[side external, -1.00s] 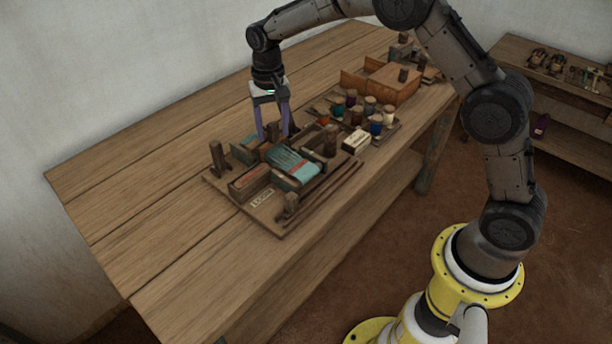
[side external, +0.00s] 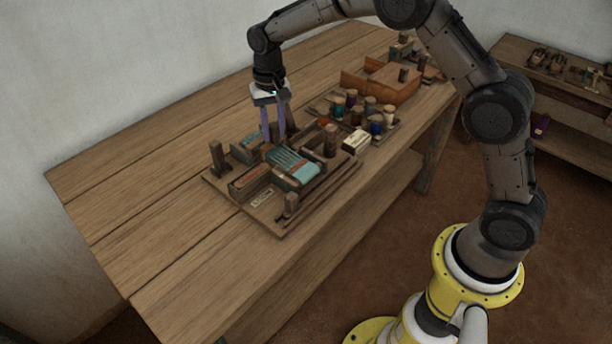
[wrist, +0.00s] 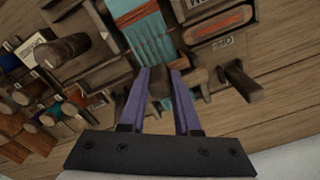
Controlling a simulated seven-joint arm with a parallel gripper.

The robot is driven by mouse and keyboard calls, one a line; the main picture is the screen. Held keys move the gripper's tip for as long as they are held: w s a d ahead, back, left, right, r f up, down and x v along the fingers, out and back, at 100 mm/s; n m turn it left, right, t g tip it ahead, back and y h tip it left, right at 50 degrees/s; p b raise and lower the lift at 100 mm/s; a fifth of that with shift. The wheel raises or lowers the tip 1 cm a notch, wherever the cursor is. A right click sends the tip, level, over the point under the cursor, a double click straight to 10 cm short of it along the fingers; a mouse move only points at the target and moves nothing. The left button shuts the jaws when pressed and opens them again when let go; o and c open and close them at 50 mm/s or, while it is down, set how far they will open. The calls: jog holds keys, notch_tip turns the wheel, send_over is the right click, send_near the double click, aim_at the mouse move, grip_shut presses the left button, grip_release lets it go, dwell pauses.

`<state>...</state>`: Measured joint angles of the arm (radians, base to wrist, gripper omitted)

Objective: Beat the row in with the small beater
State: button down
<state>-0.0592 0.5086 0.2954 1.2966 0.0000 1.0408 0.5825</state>
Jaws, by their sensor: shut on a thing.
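The small loom board (side external: 275,228) lies on the table, with teal woven cloth (side external: 300,174) and pale warp threads on its frame. The cloth also shows in the wrist view (wrist: 147,35), just beyond my fingertips. My gripper (side external: 274,140) points down at the far end of the cloth. Its two purple fingers are shut on a dark wooden piece (wrist: 159,86), which looks like the handle of the small beater. The beater's lower part is hidden by the fingers and the frame, so I cannot tell whether it touches the row.
Upright wooden pegs (side external: 217,158) stand on the board around the cloth. Thread spools (side external: 376,123) and a wooden box (side external: 393,84) stand behind to the right. The table's left part (side external: 130,190) is bare.

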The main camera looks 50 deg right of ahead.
jog(key=s, duration=0.8)
dwell(0.6)
jog(key=w, duration=0.6)
jog(key=shift+w+d+f, duration=0.2)
jog(key=shift+w+f, duration=0.05)
jog(key=shift+w, duration=0.15)
jog(key=c, duration=0.6)
grip_release()
jog(key=shift+w, duration=0.15)
jog(key=shift+a+r, duration=0.1)
jog(key=shift+r, duration=0.05)
jog(key=shift+w+a+r, duration=0.1)
jog(key=shift+r, duration=3.25)
